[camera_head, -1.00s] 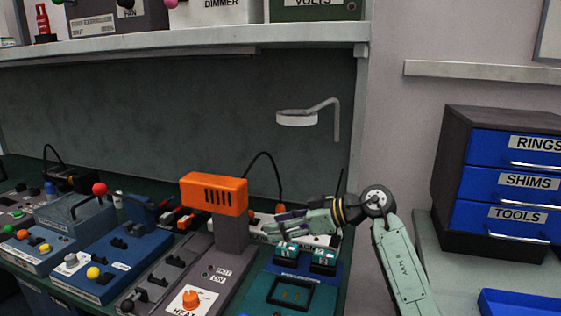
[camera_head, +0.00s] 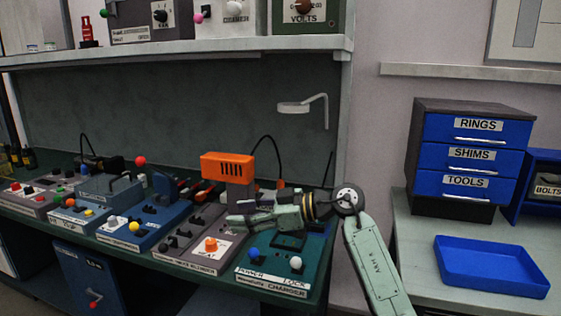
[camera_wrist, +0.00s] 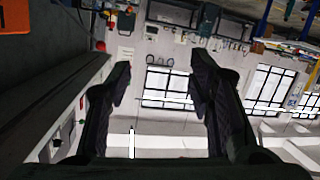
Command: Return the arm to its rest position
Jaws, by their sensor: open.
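My gripper (camera_head: 238,212) is at the end of my green arm, above the teal changer unit (camera_head: 272,272) at the right end of the bench. In the wrist view its two dark fingers (camera_wrist: 160,85) are spread apart with nothing between them. Beyond them the wrist view shows a far wall with windows (camera_wrist: 170,88). My arm is bent at the elbow and reaches left over the bench from the right.
An orange-headed device (camera_head: 228,168) stands close behind my gripper. Several control boxes line the bench to the left. A shelf (camera_head: 180,52) runs above. On the right are a drawer cabinet (camera_head: 466,155) and an empty blue tray (camera_head: 490,267).

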